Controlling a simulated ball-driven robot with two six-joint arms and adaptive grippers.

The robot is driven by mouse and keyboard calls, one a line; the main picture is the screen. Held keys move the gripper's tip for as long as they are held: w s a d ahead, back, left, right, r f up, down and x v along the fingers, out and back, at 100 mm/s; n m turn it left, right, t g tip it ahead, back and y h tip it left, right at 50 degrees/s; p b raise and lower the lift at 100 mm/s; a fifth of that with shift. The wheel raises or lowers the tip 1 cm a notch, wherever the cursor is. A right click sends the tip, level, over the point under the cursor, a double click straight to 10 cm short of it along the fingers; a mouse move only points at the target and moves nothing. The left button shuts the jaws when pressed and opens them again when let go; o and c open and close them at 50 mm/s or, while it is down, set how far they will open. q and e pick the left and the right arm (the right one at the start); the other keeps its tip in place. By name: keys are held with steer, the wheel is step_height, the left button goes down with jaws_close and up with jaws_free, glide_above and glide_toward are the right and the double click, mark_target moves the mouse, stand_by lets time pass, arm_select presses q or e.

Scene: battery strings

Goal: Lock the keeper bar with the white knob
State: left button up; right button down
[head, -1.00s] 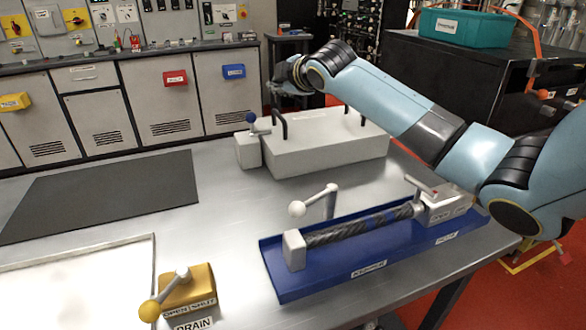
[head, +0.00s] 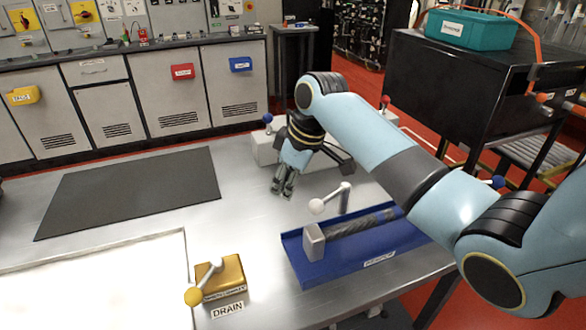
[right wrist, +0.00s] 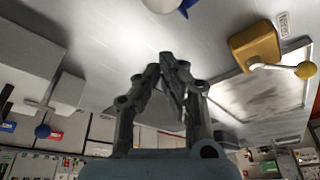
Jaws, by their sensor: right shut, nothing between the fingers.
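The white knob (head: 316,206) is on the end of a grey crank lever (head: 345,195) at the back edge of the blue tray (head: 295,262). The knob points left, and part of it shows at the top edge of the right wrist view (right wrist: 160,4). A dark rod (head: 362,223) lies along the tray behind a "KEEPER" label, with a grey end block (head: 314,241). My right arm hides the tray's right end. My right gripper (head: 282,193) is shut and empty, pointing down behind and left of the white knob, apart from it. My left gripper is out of view.
A yellow drain valve (head: 219,278) with a yellow knob (head: 193,296) stands at the front. A dark mat (head: 130,190) lies left; bare table surrounds the gripper.

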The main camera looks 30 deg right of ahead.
steer(key=s+d, duration=0.1)
steer(key=s+d+f+p, duration=0.1)
steer(key=shift+s+f, duration=0.1)
steer(key=shift+s, duration=0.25)
steer(key=shift+s+p, duration=0.1)
steer(key=shift+p, duration=0.25)
